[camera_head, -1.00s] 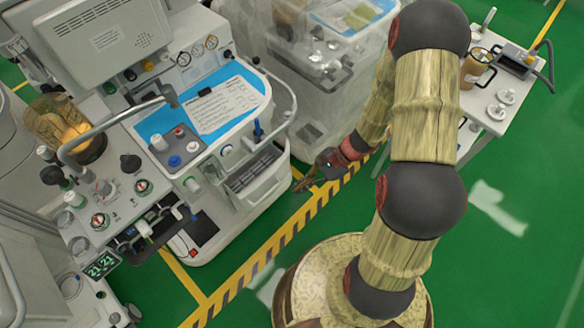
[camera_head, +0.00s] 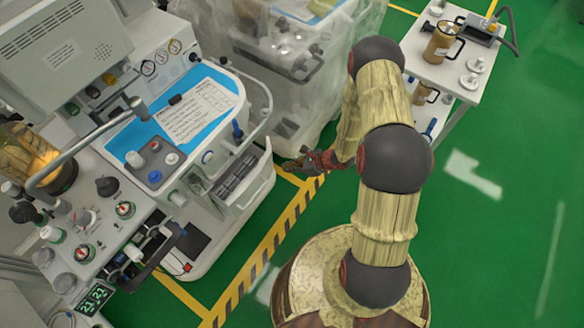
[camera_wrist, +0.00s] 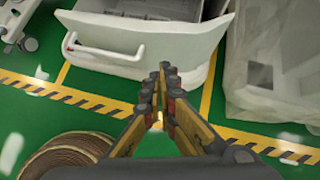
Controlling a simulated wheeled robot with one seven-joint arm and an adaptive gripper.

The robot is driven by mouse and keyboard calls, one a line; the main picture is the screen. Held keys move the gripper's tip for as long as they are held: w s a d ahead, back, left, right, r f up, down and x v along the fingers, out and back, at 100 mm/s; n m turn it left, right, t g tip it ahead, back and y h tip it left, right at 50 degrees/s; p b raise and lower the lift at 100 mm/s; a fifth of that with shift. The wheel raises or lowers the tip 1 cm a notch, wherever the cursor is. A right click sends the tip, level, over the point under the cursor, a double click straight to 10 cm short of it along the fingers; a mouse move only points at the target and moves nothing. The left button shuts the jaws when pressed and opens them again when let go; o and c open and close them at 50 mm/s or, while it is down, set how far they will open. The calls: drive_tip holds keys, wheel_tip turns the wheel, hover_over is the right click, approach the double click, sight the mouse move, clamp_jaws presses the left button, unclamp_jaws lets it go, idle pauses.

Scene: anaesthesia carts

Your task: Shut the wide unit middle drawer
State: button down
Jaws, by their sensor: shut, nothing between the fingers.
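The wide unit's pulled-out drawer (camera_head: 253,187) has a white front and stands out from the lower body of the machine. In the wrist view its front (camera_wrist: 125,62) has a long curved handle, and part of the open inside shows behind it. My gripper (camera_head: 287,164) is shut and empty, just off the drawer's right end in the head view. In the wrist view the closed fingertips (camera_wrist: 167,72) overlap the lower right part of the drawer front. I cannot tell whether they touch it.
A plastic-covered cart (camera_head: 282,75) stands close to the right of the unit; it also fills the wrist view's right side (camera_wrist: 270,75). A white side table (camera_head: 455,65) with mugs is at the upper right. Green floor with yellow-black striping (camera_head: 262,255) is clear in front.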

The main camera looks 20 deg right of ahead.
drive_tip(key=shift+w+a+f+b, duration=0.4)
drive_tip(key=shift+w+a+f, duration=0.35)
drive_tip(key=shift+a, duration=0.25)
drive_tip(key=shift+w+a+f+b, duration=0.35)
drive_tip(key=shift+w+a+f, duration=0.15)
drive_tip(key=shift+w+a, duration=0.45)
drive_tip(key=shift+w+a+f+b, duration=0.4)
drive_tip(key=shift+w+a+f, duration=0.3)
drive_tip(key=shift+a, duration=0.3)
drive_tip(key=shift+r, duration=0.1)
drive_tip(key=w+a+b, duration=0.2)
drive_tip(key=w+a, duration=0.5)
drive_tip(key=w, duration=0.3)
drive_tip(key=shift+w+b, duration=0.3)
